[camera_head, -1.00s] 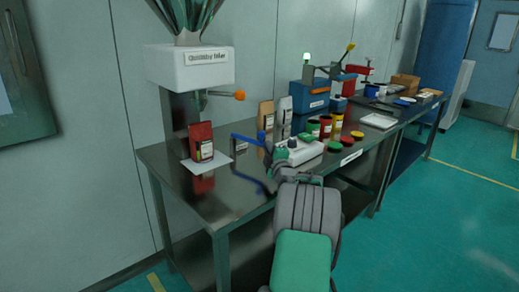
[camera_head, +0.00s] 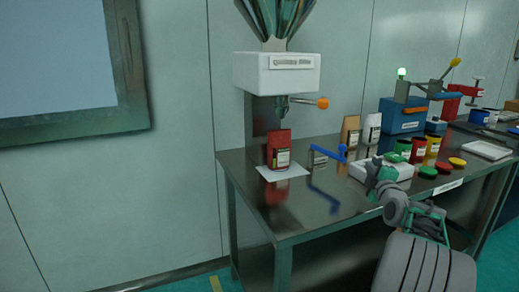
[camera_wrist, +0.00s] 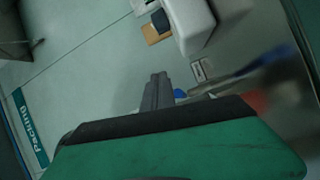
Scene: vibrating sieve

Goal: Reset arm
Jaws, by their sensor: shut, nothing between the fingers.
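My gripper (camera_wrist: 157,90) is shut and empty; its dark grey fingers stand together beyond the green housing in the wrist view. In the head view my grey and green arm reaches up at the lower right. Its end overlaps the white box-shaped device on the table (camera_head: 390,171) in the picture; whether they touch I cannot tell.
The steel table (camera_head: 300,215) holds a red bag (camera_head: 279,151) on a white sheet, a blue-handled tool (camera_head: 330,153), jars and lids. A white dispenser (camera_head: 276,73) stands at the back. The table's front-left top is mostly clear.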

